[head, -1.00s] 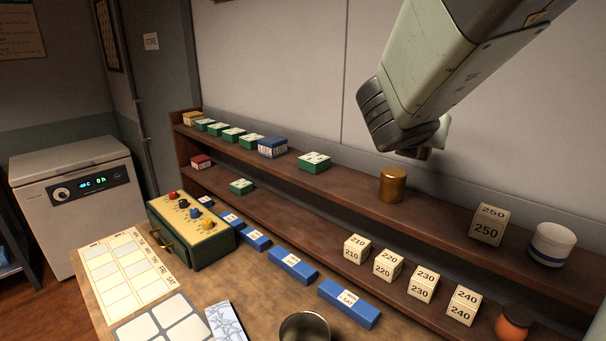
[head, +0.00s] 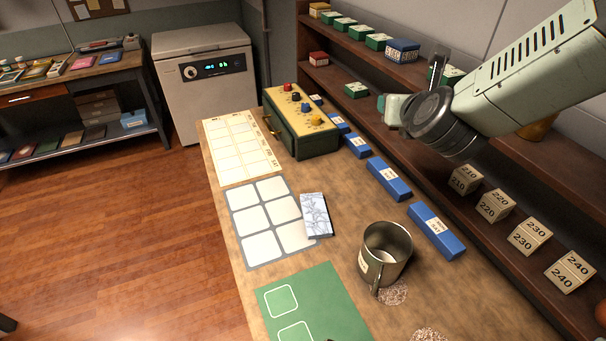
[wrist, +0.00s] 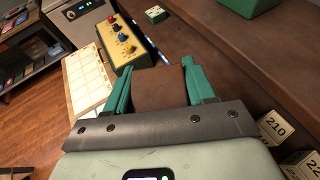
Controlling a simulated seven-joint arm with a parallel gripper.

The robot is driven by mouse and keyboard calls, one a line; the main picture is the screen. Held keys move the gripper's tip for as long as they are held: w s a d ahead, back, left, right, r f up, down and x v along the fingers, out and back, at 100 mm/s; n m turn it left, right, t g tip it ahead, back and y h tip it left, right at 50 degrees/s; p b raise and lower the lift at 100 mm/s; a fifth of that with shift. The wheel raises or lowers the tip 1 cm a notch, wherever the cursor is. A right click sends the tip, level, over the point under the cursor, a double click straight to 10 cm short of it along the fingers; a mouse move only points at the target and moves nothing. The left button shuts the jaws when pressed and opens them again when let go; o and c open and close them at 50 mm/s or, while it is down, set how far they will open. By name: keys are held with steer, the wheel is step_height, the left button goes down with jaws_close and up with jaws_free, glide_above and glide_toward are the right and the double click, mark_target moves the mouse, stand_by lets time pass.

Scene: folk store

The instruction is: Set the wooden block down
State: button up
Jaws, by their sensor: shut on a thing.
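The wooden block (wrist: 160,88) is a plain brown piece between the two teal fingers of my gripper (wrist: 160,68) in the wrist view. The gripper is shut on it, with a finger at each side. In the head view, my gripper (head: 393,107) is at the upper right, in front of the shelves and above the back of the table. The block cannot be made out there. The view does not show the block touching any surface.
The wooden table (head: 345,270) holds a control box (head: 300,125), blue blocks (head: 388,180), a metal mug (head: 388,250), a patterned card (head: 316,215), a white-squared mat (head: 250,240) and a green mat (head: 325,300). The shelf (head: 560,165) carries numbered cubes (head: 530,235).

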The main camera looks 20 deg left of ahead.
steer(key=s+a+f+n+g+y, duration=0.1)
steer(key=s+a+f+n+y, duration=0.1)
steer(key=a+f, duration=0.3)
steer(key=n+g+y, duration=0.2)
steer(key=n+y, duration=0.1)
glide_above(276, 251)
step_height(276, 251, down, 20)
step_height(276, 251, down, 8)
steer(key=shift+s, duration=0.1)
steer(key=shift+f, duration=0.15)
steer(key=o, duration=1.1)
steer(key=shift+c, duration=0.2)
